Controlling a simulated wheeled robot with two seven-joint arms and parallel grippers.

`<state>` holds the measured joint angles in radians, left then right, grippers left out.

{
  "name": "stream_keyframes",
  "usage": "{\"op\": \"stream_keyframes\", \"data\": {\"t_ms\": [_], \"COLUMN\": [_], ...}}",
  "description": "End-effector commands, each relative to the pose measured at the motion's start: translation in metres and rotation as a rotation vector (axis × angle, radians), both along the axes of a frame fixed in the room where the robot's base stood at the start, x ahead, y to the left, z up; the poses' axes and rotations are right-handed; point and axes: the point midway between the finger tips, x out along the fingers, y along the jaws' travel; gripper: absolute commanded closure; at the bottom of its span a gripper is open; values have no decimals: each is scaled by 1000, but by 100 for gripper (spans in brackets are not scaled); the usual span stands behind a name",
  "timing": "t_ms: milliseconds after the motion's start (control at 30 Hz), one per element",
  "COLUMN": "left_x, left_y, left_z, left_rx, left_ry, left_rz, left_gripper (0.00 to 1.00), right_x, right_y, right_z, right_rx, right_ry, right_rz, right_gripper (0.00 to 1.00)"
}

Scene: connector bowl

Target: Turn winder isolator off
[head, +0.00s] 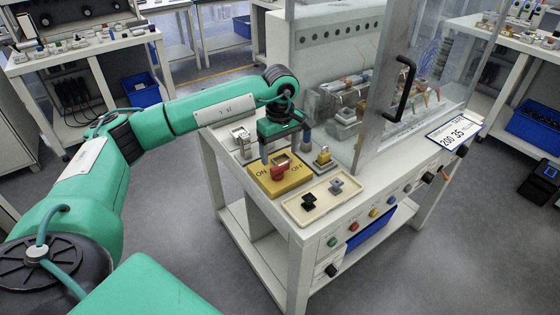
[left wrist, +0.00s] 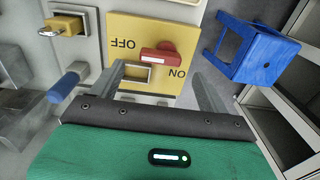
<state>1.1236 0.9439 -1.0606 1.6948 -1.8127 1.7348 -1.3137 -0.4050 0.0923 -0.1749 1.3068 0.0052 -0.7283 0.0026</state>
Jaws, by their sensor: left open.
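The winder isolator is a yellow plate (head: 268,179) marked ON and OFF, with a red handle (head: 279,173), on the near left corner of the machine table. In the left wrist view the red handle (left wrist: 160,54) lies across the plate (left wrist: 118,23), between the two words. My left gripper (head: 284,160) is over the plate, close to the handle. In the left wrist view my left gripper's two fingers (left wrist: 157,82) are spread wide, with the handle beyond their tips and nothing held. I cannot tell whether a finger touches the plate. My right gripper is not seen.
A brass padlock (head: 323,157) stands right of the plate. A cream tray (head: 312,211) with a black and a grey knob lies in front of it. A clear guard door with a black handle (head: 403,88) rises behind. A blue stool (left wrist: 248,46) shows in the left wrist view.

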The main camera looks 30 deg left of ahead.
Motion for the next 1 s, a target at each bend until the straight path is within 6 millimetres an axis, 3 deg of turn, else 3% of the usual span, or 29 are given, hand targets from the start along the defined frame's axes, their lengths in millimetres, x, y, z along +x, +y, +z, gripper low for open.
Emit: {"op": "stream_keyframes", "data": {"t_ms": [200,400,600,1000], "left_x": [1,0,0,0], "left_y": [0,0,0,0], "left_z": [51,80,90,90], "left_rx": [-1,-1,0,0], "left_ry": [-4,-2,0,1], "left_rz": [-1,-2,-2,-1], "left_gripper": [22,22,22,22], "right_x": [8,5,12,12], "right_y": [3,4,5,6], "right_z": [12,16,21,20], "right_rx": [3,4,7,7], "right_ry": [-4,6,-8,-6], "right_rz": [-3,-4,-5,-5], "right_gripper": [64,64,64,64]}}
